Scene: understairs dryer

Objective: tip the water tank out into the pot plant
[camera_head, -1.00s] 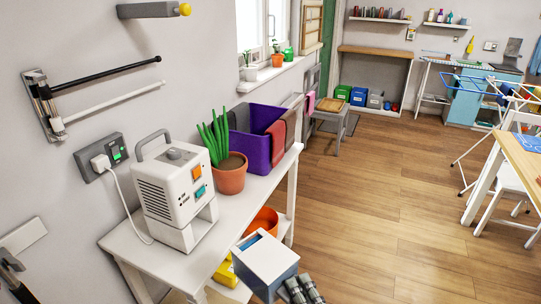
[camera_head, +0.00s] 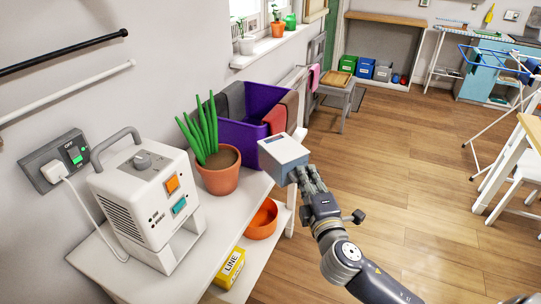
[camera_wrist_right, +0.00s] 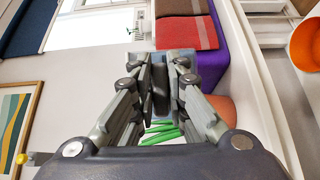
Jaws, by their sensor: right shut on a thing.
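The water tank, a pale box with a blue-grey side (camera_head: 284,158), is held in the air in the head view. My right gripper (camera_head: 303,176) is shut on its near right side. The tank is to the right of the pot plant (camera_head: 221,178), a terracotta pot with upright green spikes and brown soil, and apart from it. In the right wrist view my gripper (camera_wrist_right: 162,85) hides most of the tank; the green leaves (camera_wrist_right: 160,132) and part of the pot (camera_wrist_right: 222,106) show beside the fingers. My left gripper is out of view.
The white dehumidifier (camera_head: 145,200) stands left of the plant on the white table (camera_head: 215,215). A purple bin (camera_head: 238,134) with cloths is just behind the plant. An orange bowl (camera_head: 262,222) and a yellow box (camera_head: 230,268) sit lower down. Open floor lies to the right.

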